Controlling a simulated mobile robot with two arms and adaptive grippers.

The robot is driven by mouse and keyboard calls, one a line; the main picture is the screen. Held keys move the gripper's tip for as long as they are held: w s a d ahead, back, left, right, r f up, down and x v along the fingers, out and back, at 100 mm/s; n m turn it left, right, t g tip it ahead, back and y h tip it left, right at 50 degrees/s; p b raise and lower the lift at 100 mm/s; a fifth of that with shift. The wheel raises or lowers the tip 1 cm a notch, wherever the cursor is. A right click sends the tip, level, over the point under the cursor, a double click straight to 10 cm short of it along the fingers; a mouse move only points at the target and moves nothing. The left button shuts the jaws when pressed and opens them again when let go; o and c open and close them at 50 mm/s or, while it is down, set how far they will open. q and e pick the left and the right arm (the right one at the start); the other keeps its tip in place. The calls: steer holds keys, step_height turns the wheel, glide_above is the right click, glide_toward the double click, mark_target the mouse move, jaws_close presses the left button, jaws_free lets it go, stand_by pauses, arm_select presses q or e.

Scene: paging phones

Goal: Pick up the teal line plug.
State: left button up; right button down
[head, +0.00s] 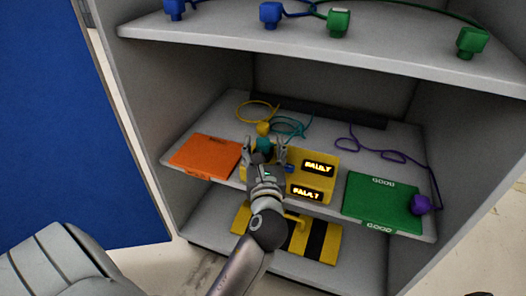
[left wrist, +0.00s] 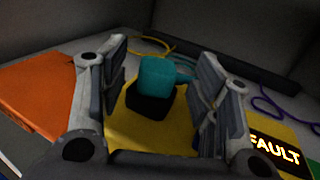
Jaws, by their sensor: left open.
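The teal line plug (left wrist: 157,74) stands on a black socket (left wrist: 150,103) on the yellow fault panel (left wrist: 190,132) in the left wrist view. In the head view the teal plug (head: 263,146) shows just beyond my left gripper (head: 266,150). The left gripper is open, with one finger on each side of the plug and a visible gap to both. In the left wrist view the left gripper (left wrist: 160,98) frames the plug between its pads. The plug's teal cord (head: 290,127) lies coiled behind it. My right gripper is not in view.
On the same shelf lie an orange panel (head: 204,157), a yellow plug (head: 263,128) and a green panel (head: 383,203) with a purple plug (head: 420,204). The upper shelf (head: 215,42) holds blue and green plugs. A black and yellow striped piece (head: 318,240) lies below.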

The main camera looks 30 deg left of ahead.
arm_select(q)
steer(key=shift+x, duration=1.45)
steer(key=shift+c, duration=0.5)
steer(key=c, duration=1)
